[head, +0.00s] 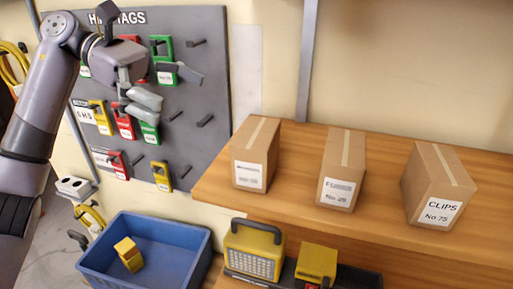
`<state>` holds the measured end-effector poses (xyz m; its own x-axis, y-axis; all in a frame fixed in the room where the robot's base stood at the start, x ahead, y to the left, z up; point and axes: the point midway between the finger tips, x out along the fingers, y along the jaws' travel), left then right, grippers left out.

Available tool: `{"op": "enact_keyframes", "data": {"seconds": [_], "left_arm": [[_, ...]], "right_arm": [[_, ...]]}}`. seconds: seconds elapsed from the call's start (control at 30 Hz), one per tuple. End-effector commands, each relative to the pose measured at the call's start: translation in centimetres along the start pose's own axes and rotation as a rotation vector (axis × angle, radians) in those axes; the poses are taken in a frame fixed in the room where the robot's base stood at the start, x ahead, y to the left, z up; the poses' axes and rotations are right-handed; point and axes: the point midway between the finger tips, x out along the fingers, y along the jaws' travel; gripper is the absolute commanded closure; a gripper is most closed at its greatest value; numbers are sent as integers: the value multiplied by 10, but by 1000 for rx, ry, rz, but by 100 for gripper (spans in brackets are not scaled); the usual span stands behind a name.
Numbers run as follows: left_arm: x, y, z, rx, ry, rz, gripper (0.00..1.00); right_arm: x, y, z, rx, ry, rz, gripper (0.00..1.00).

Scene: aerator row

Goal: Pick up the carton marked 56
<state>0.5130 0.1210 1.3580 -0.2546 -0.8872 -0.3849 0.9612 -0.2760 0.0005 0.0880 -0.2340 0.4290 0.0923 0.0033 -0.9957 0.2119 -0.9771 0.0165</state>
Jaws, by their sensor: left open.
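Three brown cardboard cartons stand upright and apart on the wooden shelf. The left carton (256,150) has a white label too blurred to read. The middle carton (342,165) has a label that seems to start with F; its number, perhaps 28, is unclear. The right carton (436,180) is marked CLIPS No 75. I cannot make out a 56 on any of them. My left gripper (172,98) is open and empty in front of the tag board, up and left of the left carton and well apart from it. My right gripper is out of view.
The grey board (205,145) holds several coloured lock tags on pegs. A blue bin (188,255) with a yellow block inside sits below. A yellow lamp-like device (254,250) and a yellow box (316,262) stand under the wooden shelf's (290,200) front edge.

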Motion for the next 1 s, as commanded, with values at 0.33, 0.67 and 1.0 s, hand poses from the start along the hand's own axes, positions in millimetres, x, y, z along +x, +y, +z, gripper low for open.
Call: {"op": "enact_keyframes", "data": {"seconds": [0.33,0.67,1.0], "left_arm": [[70,0,3,-1,-2,-3,0],[97,2,3,-2,-5,-3,0],[136,6,-2,-1,-4,-1,0]], "right_arm": [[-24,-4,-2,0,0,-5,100],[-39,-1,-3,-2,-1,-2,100],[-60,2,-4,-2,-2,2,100]]}}
